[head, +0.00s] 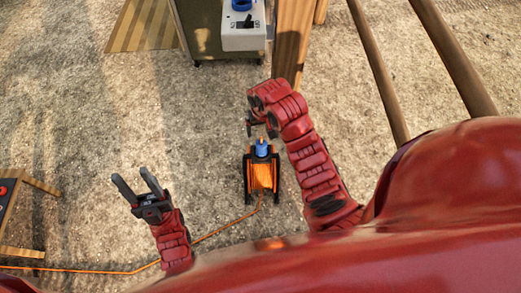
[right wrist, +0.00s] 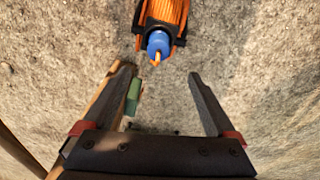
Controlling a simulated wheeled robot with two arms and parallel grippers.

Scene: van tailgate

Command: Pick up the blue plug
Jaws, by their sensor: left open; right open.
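The blue plug (head: 262,147) sits at the top end of an orange cable reel (head: 263,177) with a black frame, which stands on the ground in the head view. In the right wrist view the blue plug (right wrist: 158,44) shows at the top, just beyond my fingertips and roughly centred between them. My right gripper (head: 254,127) is above and slightly left of the plug in the head view; it is open and empty in the right wrist view (right wrist: 163,72). My left gripper (head: 136,181) is open and empty, well to the left of the reel.
An orange cable (head: 100,271) runs from the reel along the ground to the left. A grey box with a blue socket (head: 243,28) stands at the top, beside a wooden post (head: 292,40). A wooden stand (head: 22,205) is at the left edge. Gravel between is clear.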

